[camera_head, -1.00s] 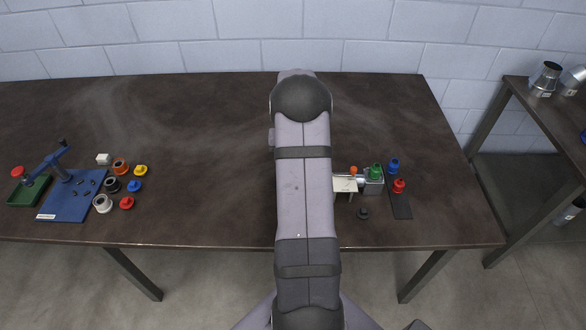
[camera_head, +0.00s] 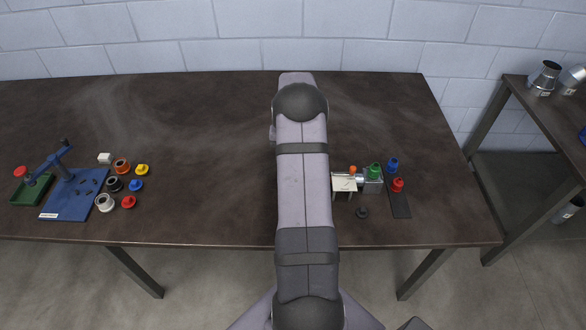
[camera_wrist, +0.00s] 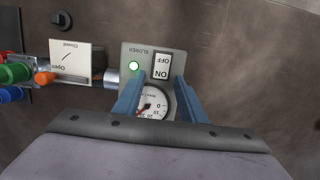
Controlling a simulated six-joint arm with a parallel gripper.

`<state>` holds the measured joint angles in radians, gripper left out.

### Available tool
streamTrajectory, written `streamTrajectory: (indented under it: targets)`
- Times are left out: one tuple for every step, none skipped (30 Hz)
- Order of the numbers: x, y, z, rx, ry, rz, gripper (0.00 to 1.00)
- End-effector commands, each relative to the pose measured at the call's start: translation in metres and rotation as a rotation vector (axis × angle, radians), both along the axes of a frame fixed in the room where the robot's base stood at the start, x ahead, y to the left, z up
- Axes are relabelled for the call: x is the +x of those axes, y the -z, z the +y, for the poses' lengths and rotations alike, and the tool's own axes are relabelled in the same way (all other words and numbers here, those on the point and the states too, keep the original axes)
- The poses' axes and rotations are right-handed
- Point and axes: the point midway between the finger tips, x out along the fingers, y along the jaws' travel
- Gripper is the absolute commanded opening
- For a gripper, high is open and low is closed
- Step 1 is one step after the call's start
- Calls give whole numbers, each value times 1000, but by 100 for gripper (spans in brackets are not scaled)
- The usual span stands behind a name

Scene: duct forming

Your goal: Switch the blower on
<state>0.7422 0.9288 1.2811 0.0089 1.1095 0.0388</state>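The grey blower panel (camera_wrist: 127,56) shows in the wrist view, with its lettering upside down. It carries a white rocker switch (camera_wrist: 162,66) marked OFF and ON, a bright green lamp (camera_wrist: 134,66) and a round dial gauge (camera_wrist: 153,104). The lamp looks lit. I cannot tell which side of the rocker is pressed. My gripper (camera_wrist: 157,84) is open, its two blue fingers apart over the gauge, with the tips just below the rocker in the picture. Nothing is held between them. In the head view my arm hides the gripper and the blower panel.
A pale plate marked Open and Closed (camera_wrist: 70,58) stands on the pipe left of the panel. Green and red fittings (camera_head: 374,170) are at the pipe's end. A blue tool board (camera_head: 72,202) with several rings lies far left. The table's middle left is clear.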

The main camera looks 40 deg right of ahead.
Motion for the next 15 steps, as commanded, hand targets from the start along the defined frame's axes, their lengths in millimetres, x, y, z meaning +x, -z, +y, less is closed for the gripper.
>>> streamTrajectory:
  targets:
    - [0,0,0,1,0,1,38]
    - [0,0,0,1,0,1,38]
    - [0,0,0,0,0,0,38]
    - [0,-1,0,0,0,0,38]
    - [1,-2,-1,-1,0,-1,38]
    - [1,-4,-1,-1,0,-1,38]
    - [2,-6,-2,-1,0,-1,38]
    - [2,-9,-2,-1,0,-1,38]
    - [3,-13,-3,-3,0,-3,38]
    - [3,-17,-3,-4,0,-4,38]
    - [4,-21,-4,-3,0,-3,38]
    - [4,-26,-4,-3,0,-3,38]
    - [5,-30,-5,-4,0,-4,38]
    - [6,-35,-6,-4,0,-4,38]
    - [6,-40,-6,-4,0,-4,38]
